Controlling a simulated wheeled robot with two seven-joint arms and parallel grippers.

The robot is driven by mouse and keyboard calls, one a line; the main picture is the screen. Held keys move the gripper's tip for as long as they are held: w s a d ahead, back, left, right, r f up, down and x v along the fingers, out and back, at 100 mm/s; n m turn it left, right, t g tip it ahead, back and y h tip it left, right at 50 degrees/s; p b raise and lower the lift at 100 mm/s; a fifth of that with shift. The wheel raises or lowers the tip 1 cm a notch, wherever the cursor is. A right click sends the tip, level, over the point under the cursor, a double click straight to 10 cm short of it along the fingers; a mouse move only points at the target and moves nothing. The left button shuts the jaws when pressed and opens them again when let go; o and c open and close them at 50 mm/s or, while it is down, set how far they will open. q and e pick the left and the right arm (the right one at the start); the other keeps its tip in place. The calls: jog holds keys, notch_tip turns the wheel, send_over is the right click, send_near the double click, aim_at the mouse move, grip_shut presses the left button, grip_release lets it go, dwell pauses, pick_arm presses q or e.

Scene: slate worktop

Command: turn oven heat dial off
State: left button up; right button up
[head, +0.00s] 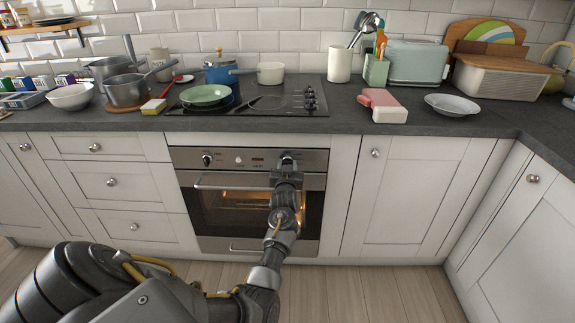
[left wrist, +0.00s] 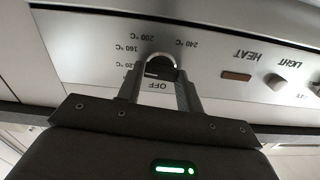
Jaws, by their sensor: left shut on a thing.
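The oven (head: 248,200) is built in below the hob, its window glowing orange. My left gripper (head: 288,158) is at the right end of the oven's control panel and covers the heat dial in the head view. In the left wrist view, upside down, the gripper (left wrist: 160,72) has one finger on each side of the heat dial (left wrist: 161,62) and is shut on it. The printed OFF (left wrist: 157,86) shows between the fingers, with temperature marks around the dial. I cannot tell clearly where the dial points. My right gripper is not in view.
Another knob (head: 207,159) is at the panel's left end, with a small light knob (head: 238,160) nearer the middle. The oven door handle (head: 225,181) runs just below the panel. White cabinets flank the oven.

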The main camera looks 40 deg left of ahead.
pick_arm(q)
jog(key=n, duration=0.2)
jog(key=shift+n, duration=0.4)
jog(key=shift+f+n+p, duration=0.1)
jog(key=shift+n+p, duration=0.2)
jog(key=shift+n, duration=0.6)
jog(key=shift+s+a+f+n, duration=0.1)
jog(key=shift+n, duration=3.45)
jog(key=shift+s+a+f+n, duration=0.1)
jog(key=shift+n, duration=3.45)
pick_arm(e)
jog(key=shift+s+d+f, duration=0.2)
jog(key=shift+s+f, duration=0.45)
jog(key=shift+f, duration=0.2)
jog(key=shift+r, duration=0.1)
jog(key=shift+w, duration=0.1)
